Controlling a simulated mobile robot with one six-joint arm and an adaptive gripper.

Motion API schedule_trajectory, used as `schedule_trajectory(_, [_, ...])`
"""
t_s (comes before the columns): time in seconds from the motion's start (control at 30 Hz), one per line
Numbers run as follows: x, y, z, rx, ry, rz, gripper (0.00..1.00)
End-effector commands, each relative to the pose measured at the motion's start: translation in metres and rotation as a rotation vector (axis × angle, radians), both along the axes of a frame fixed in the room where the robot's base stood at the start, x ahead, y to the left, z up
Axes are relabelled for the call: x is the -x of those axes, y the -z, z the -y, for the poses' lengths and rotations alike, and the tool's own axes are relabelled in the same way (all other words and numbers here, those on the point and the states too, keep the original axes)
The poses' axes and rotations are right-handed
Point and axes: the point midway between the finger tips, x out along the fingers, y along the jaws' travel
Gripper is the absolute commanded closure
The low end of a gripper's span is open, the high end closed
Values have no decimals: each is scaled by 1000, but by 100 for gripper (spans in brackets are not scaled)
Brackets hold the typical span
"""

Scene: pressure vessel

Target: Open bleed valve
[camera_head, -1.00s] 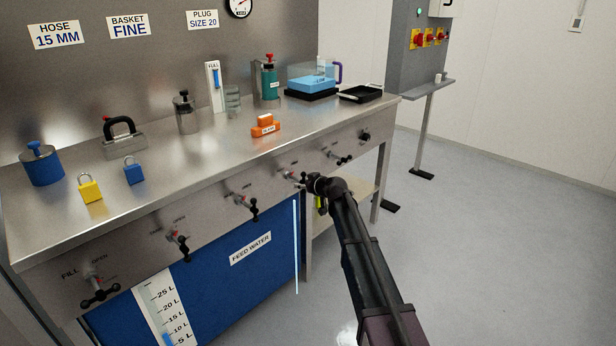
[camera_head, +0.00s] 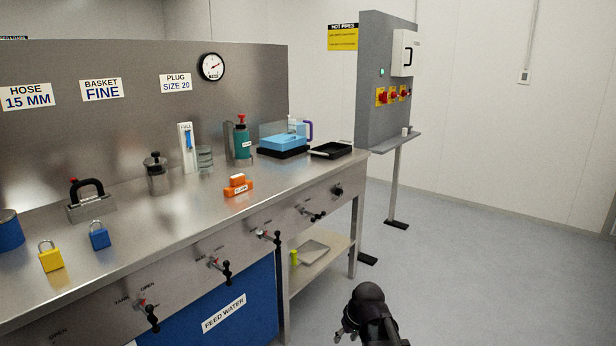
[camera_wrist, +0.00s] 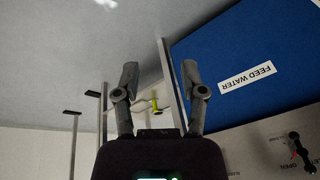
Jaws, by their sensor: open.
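Several black-handled valves with red marks line the bench's steel front panel. In the head view they include one at the near left (camera_head: 146,312), one above the blue tank (camera_head: 217,267), one right of it (camera_head: 268,235), one further right (camera_head: 312,213) and a dark knob (camera_head: 337,190) at the far right. I cannot read which is the bleed valve. My gripper (camera_head: 345,333) is in front of the bench, low and apart from the valves. In the wrist view my gripper (camera_wrist: 160,78) is open and empty; one valve (camera_wrist: 304,152) shows at lower right.
The bench top carries padlocks (camera_head: 51,257), an orange block (camera_head: 237,187) and a black tray (camera_head: 331,151). A blue feed water tank (camera_head: 250,305) and a low shelf (camera_head: 325,248) are under it. A grey cabinet (camera_head: 372,60) stands behind. Floor to the right is clear.

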Motion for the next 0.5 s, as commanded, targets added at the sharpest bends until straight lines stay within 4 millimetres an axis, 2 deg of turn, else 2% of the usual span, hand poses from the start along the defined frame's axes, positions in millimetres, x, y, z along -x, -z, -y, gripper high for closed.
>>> schedule_trajectory(0.03, [24,2,12,27,37,-40,46])
schedule_trajectory(0.1, [45,5,25,61,86,-91,46])
schedule_trajectory(0.37, [114,8,66,180,254,-240,46])
schedule_trajectory(0.5, [111,-10,67,184,260,-245,46])
